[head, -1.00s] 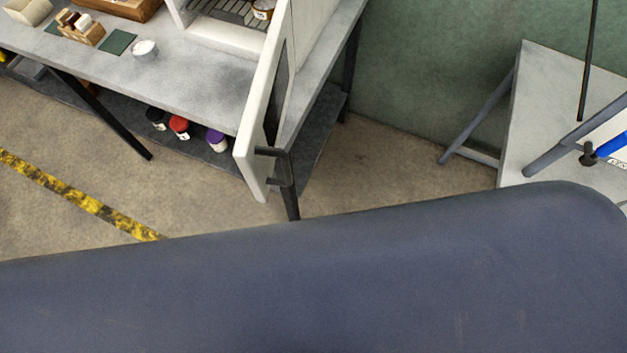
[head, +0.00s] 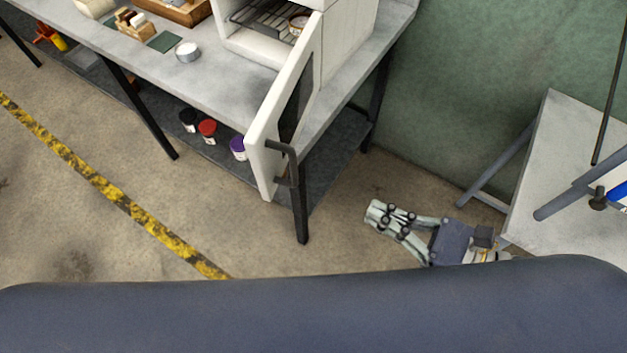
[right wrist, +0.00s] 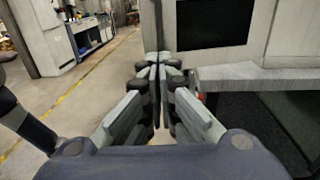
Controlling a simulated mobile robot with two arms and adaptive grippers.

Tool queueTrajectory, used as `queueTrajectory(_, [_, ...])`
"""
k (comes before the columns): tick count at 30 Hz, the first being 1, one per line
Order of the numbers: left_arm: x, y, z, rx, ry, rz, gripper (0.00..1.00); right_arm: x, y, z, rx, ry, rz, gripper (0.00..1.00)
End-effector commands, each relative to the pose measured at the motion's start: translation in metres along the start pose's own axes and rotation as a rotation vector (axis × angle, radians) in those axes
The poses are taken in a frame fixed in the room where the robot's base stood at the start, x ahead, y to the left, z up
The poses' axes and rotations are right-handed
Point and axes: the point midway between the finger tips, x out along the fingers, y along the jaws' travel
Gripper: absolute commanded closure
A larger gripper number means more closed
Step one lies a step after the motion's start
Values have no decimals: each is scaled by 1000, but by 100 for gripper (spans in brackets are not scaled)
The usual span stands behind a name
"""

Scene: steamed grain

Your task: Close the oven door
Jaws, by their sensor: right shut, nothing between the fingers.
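The white oven (head: 345,50) stands on the grey table, with its front open and a dark rack (head: 265,18) inside. Its white oven door (head: 262,135) stands swung open, out past the table's front edge, with a dark handle (head: 287,160) on its outer side. My right gripper (head: 372,214) is to the right of the door and handle, apart from them, shut and empty. In the right wrist view the shut fingers (right wrist: 158,65) are in the middle, and the white door with its dark window (right wrist: 213,25) is at the upper right. My left gripper is not in view.
On the table (head: 225,95) are a small white bowl (head: 188,51), a green pad (head: 165,42) and wooden pieces. Several jars (head: 207,131) stand on the shelf below. A second grey table (head: 565,150) is at the right. Floor between is free.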

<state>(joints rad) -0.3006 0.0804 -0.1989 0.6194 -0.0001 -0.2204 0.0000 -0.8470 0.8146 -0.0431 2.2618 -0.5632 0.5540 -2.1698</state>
Motion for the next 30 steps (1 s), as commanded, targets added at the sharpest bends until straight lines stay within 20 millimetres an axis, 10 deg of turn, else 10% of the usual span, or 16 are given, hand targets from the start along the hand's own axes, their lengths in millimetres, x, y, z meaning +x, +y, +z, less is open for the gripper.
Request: queueTrajectory(30, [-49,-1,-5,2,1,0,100,124,-2,2,5,-1,-4,100])
